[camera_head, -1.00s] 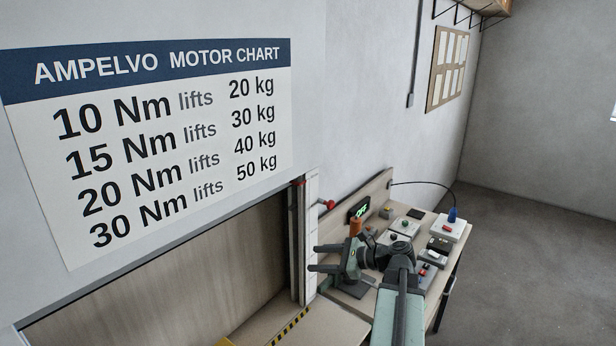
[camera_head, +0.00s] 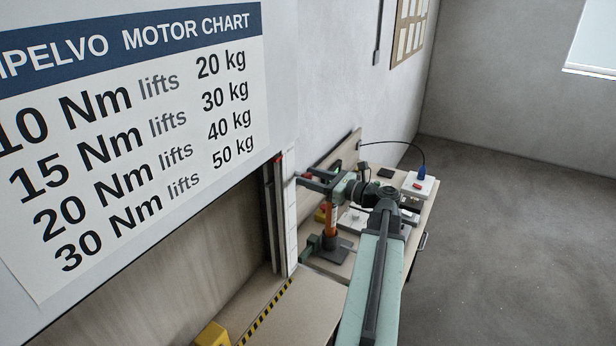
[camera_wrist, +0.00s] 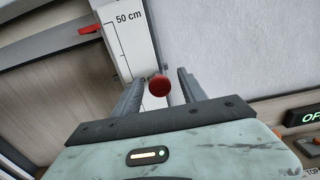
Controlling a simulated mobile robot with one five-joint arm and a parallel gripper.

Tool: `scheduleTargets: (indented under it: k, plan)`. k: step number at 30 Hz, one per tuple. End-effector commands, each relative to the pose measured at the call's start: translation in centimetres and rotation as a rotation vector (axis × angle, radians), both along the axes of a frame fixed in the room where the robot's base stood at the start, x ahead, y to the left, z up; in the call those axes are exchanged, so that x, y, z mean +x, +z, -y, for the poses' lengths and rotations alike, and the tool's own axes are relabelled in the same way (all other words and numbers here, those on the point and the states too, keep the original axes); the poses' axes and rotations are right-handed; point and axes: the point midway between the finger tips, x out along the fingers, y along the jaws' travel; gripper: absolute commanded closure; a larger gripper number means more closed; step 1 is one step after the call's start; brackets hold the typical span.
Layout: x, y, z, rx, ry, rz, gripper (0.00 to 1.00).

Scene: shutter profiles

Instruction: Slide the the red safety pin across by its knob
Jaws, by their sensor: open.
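The red knob (camera_wrist: 159,87) of the safety pin is round and shows in the wrist view, in front of the white scale strip's lower part. My gripper (camera_wrist: 158,79) is open, with one finger on each side of the knob. Gaps show between knob and fingers, and I see no grip on it. In the head view my gripper (camera_head: 300,179) is at the white upright strip beside the shutter, and it hides the knob there. The pin's shaft is not clearly visible.
The white scale strip (camera_wrist: 128,40) reads 50 cm. A red piece (camera_wrist: 90,29) sits on the rail left of it. A workbench (camera_head: 425,215) with devices stands below my arm. An orange cylinder (camera_head: 330,219) stands on a dark base. A green lit display (camera_wrist: 307,117) is at right.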

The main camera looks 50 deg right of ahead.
Motion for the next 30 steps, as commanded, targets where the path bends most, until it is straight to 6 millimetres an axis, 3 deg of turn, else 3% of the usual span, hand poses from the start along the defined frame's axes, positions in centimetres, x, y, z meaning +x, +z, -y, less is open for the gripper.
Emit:
scheduleTargets:
  k: [10,15,30]
  plan:
    - [0.79,-0.01,-0.29,-0.001,0.002,0.000,0.54]
    - [0.80,-0.01,-0.32,-0.001,0.003,0.000,1.00]
    - [0.84,-0.01,-0.39,-0.001,0.004,-0.001,1.00]
